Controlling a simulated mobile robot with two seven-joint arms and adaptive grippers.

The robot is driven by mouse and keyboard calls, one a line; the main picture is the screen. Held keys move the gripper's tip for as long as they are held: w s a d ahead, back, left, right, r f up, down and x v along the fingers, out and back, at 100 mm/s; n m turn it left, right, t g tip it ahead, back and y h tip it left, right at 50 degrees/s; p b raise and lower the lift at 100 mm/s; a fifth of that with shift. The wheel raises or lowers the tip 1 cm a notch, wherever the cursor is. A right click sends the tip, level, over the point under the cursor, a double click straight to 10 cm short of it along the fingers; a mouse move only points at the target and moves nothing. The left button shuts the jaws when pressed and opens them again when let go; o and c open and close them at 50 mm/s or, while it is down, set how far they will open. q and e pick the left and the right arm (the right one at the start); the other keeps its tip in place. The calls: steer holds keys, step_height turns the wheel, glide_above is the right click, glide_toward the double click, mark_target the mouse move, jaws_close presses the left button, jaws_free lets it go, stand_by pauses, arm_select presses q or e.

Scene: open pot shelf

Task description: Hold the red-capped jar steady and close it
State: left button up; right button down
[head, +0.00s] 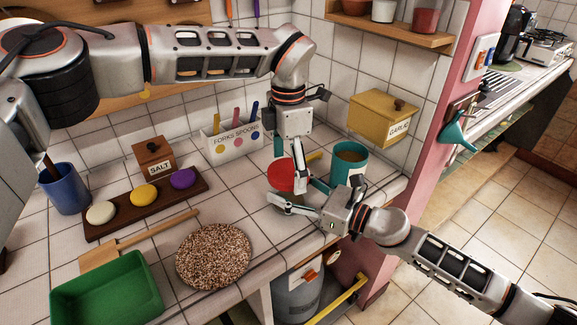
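A round red cap (281,175) shows near the counter's right end, its flat face turned toward me. The jar body under or behind it is hidden by the fingers, so I cannot tell whether the cap sits closed. My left gripper (290,164) reaches down from above, its fingers apart and overlapping the cap. I cannot tell whether they touch it. My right gripper (294,191) comes in low from the right, its fingers spread just below and beside the cap. Whether they grip the jar is unclear.
A teal mug (350,159) stands close right of the grippers. A FORKS SPOONS holder (233,147) and a yellow GARLIC box (382,118) are behind. A speckled round mat (213,256), green tray (108,292) and wooden spatula (130,242) lie left. The counter edge is close in front.

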arm_select(q)
step_height(320, 180, up, 12)
stand_by(0.7)
arm_select(e)
steer(key=c, duration=0.7)
jaws_free()
steer(key=v, duration=1.2)
steer(key=shift+f, duration=0.1)
